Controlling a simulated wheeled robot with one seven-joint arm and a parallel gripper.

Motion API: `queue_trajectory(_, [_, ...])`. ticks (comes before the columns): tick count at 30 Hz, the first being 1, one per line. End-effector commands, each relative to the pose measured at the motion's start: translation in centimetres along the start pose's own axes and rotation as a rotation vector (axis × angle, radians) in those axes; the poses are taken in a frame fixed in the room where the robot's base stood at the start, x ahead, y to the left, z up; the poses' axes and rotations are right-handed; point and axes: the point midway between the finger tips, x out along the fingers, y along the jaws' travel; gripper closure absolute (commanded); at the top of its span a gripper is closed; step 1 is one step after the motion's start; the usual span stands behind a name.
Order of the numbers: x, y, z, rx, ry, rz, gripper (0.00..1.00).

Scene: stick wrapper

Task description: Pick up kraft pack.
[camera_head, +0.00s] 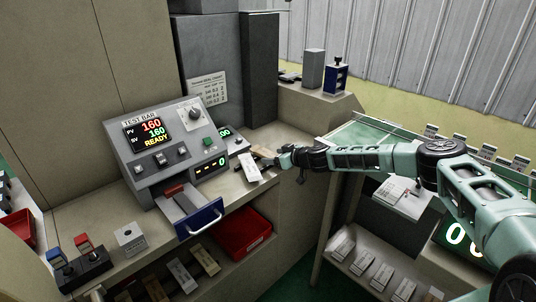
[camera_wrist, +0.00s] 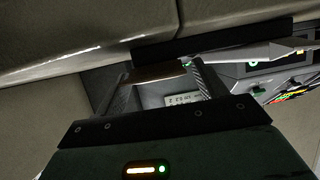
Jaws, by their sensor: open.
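My gripper (camera_head: 270,158) reaches in from the right over the bench, just right of the test bar machine. It is open. In the wrist view my gripper (camera_wrist: 160,73) has its two fingers apart, with a brown strip-like pack (camera_wrist: 155,76), likely the kraft pack, showing between them. I cannot tell whether the fingers touch it. In the head view a small brown piece (camera_head: 262,152) shows at the fingertips, mostly hidden. A white pack (camera_head: 249,166) lies beside it on the bench. A tan pack (camera_head: 206,261) also lies on the lower shelf, among paler ones.
The test bar machine (camera_head: 165,150) reads 160 and READY, with a blue-fronted drawer (camera_head: 199,218) sticking out. A red bin (camera_head: 243,233) sits below the bench. A green-topped table (camera_head: 370,140) stands right, under my arm. A white block (camera_head: 130,238) stands on the bench, front left.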

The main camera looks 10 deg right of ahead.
Motion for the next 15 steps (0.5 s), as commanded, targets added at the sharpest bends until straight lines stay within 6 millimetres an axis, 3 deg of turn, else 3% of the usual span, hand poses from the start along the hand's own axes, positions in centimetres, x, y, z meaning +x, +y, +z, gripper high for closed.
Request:
queue_trajectory(6, [0.04,-0.01,0.03,0.0,0.0,0.0,0.32])
queue_trajectory(11, [0.02,0.0,0.03,0.0,0.0,0.0,0.76])
queue_trajectory(15, [0.02,-0.01,0.02,0.0,0.0,0.0,0.76])
